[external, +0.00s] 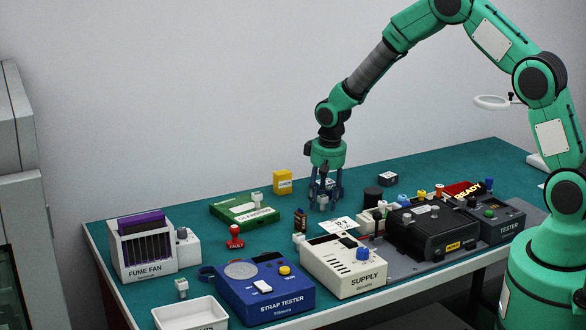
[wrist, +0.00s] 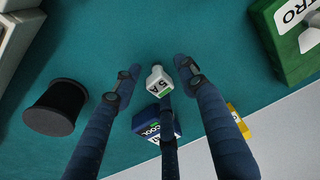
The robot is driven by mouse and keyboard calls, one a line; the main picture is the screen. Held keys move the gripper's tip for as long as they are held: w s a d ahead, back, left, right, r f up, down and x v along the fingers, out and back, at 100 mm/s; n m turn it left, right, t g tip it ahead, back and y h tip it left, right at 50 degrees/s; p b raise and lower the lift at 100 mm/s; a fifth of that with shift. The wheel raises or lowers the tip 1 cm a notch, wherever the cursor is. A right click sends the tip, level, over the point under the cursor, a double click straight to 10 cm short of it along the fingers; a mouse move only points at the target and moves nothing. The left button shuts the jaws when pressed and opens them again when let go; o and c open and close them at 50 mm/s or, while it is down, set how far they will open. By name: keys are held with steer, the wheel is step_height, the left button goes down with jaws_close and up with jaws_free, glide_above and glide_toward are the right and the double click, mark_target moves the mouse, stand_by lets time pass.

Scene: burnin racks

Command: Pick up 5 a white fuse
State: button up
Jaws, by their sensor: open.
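A white fuse (wrist: 158,78) with a green-edged "5 A" label stands on the green table top in the wrist view. It lies between the spread fingers of my gripper (wrist: 158,72), with visible gaps to the left and right fingers. The third finger overlaps its lower side in the picture; I cannot tell whether it touches. In the external view my gripper (external: 325,192) points straight down, low over the table's rear middle. A small white piece, likely the same fuse (external: 322,203), shows at its fingertips. My gripper is open and holds nothing.
A black spool (wrist: 55,108) stands left in the wrist view. A blue box (wrist: 155,122) marked "COOL" and a yellow box (wrist: 236,108) are close by. A green box (wrist: 290,45) is at upper right. The supply unit (external: 345,265) stands in front of my gripper.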

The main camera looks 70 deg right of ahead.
mark_target(323, 196)
steer(key=c, duration=1.1)
steer(key=shift+o, duration=0.2)
steer(key=shift+r, duration=0.1)
step_height(323, 196, up, 10)
steer(key=shift+f+p, duration=0.1)
steer(key=shift+p, duration=0.7)
